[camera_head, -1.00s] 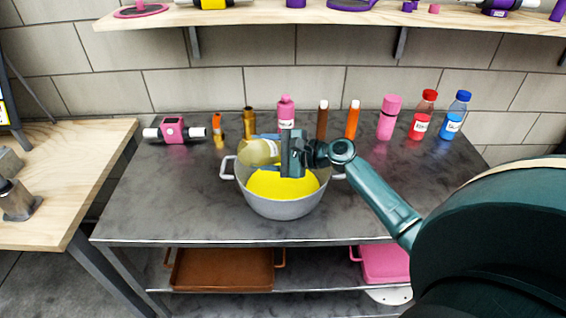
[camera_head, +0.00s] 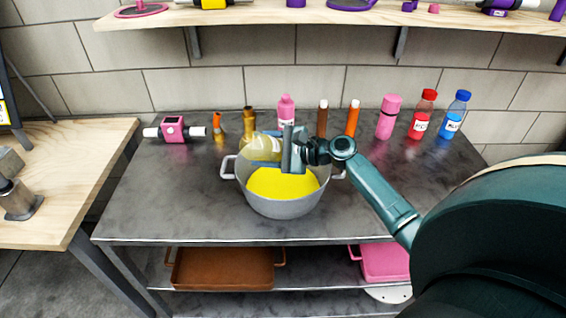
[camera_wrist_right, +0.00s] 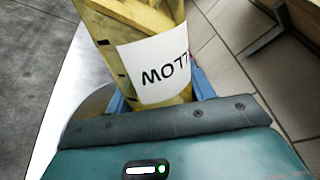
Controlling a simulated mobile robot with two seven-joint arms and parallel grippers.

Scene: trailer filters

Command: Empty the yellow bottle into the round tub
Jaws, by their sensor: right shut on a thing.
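The yellow bottle (camera_head: 262,147) is tilted on its side above the back left of the round tub, its lower end to the left. My right gripper (camera_head: 290,148) is shut around it; in the right wrist view the bottle (camera_wrist_right: 150,45) shows a white label and stands between the blue fingers. The round tub (camera_head: 283,208) is a grey pot with two side handles, on the dark table. Yellow liquid (camera_head: 283,184) covers its inside. The bottle's mouth is hidden or unclear. My left gripper is not in view.
Along the back stand pink (camera_head: 286,108), brown (camera_head: 322,120), orange (camera_head: 353,118), red (camera_head: 423,114) and blue (camera_head: 455,114) bottles or tubes. A pink device (camera_head: 174,130) lies at the back left. The table's front is clear. A wooden shelf (camera_head: 260,16) hangs above.

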